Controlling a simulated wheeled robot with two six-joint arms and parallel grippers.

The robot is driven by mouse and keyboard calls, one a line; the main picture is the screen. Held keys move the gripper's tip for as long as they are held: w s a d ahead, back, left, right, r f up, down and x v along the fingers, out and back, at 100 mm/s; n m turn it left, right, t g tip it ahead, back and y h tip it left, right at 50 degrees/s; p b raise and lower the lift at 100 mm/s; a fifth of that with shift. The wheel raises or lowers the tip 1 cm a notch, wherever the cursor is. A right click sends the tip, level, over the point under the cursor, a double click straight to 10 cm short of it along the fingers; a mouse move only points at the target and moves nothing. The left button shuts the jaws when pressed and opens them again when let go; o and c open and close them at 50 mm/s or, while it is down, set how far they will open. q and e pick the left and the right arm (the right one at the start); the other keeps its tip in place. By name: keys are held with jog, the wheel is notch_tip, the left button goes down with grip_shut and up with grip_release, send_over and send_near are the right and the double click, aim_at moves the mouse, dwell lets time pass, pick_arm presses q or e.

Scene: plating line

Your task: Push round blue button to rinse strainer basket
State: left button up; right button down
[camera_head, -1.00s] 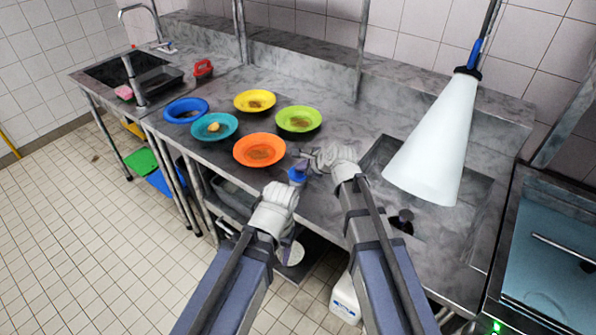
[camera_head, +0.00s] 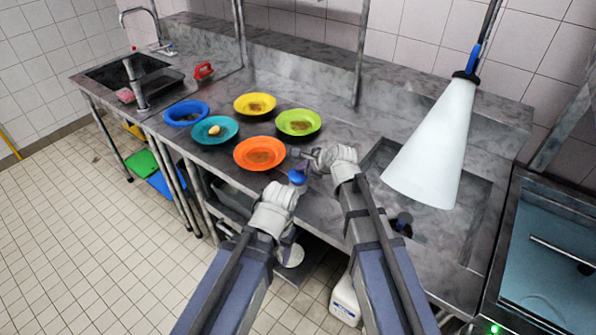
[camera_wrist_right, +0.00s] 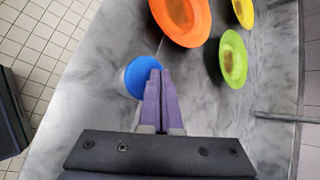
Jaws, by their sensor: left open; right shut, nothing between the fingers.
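The round blue button (camera_head: 297,176) sits on a pale round base at the front edge of the steel counter. It also shows in the right wrist view (camera_wrist_right: 139,76). My right gripper (camera_head: 307,165) is shut and empty, its purple fingertips (camera_wrist_right: 160,74) right beside or over the button's edge; I cannot tell whether they press it. My left gripper (camera_head: 290,236) is lower, in front of the counter edge, open and partly hidden by its own wrist. A small dark round item (camera_head: 403,221) shows by the right sink; I cannot tell whether it is the strainer basket.
Orange (camera_head: 260,153), teal (camera_head: 215,130), yellow (camera_head: 255,103) and green (camera_head: 299,122) plates with food, and a blue ring-shaped dish (camera_head: 186,112), stand left of my grippers. A white cone (camera_head: 435,145) hangs beneath a blue nozzle over the right sink (camera_head: 470,190).

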aim_at(301, 176)
jog(key=shift+r, duration=0.3)
jog(key=shift+r, duration=0.15)
notch_tip(301, 176, up, 5)
jog(key=p, duration=0.5)
dwell(0.7)
